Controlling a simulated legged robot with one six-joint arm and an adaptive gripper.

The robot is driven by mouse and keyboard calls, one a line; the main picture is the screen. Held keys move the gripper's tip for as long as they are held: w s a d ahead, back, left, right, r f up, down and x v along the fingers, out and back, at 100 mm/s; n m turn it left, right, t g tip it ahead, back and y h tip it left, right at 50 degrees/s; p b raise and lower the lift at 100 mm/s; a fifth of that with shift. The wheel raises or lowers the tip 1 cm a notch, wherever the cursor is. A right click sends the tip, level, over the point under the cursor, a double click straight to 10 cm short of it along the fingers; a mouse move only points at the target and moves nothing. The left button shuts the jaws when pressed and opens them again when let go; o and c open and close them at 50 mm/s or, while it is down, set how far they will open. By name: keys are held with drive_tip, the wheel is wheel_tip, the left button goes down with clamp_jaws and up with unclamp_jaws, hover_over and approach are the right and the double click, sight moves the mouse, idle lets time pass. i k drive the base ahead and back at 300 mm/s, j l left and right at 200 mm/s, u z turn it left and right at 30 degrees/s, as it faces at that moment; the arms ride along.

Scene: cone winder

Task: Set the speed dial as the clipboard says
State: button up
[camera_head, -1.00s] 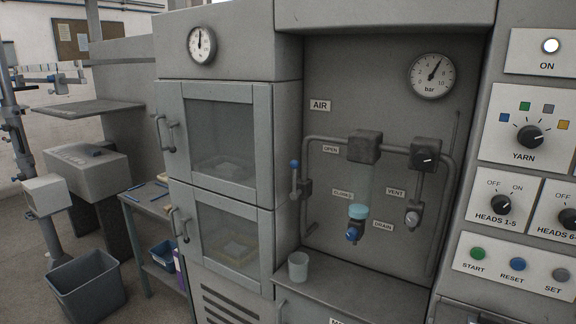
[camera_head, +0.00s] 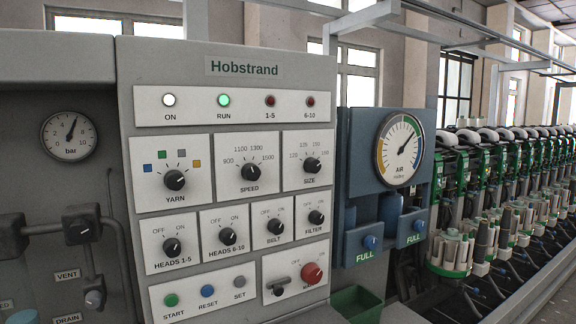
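The speed dial (camera_head: 250,172) is a black knob on a white plate in the upper middle of the grey Hobstrand panel (camera_head: 125,140). Its scale reads 900, 1100, 1300 and 1500. The pointer's exact setting is too small to tell. The clipboard is not in view. My gripper is not in view.
The yarn dial (camera_head: 174,180) is left of the speed dial and the size dial (camera_head: 312,165) is right. Heads, belt and filter switches sit below. A red main switch (camera_head: 312,273) is at lower right. A blue air gauge unit (camera_head: 400,150) stands beside the panel.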

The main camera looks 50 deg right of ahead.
sight(250, 172)
drive_tip(key=l+z, duration=0.1)
drive_tip(key=z, duration=1)
drive_tip(key=i+j, duration=0.05)
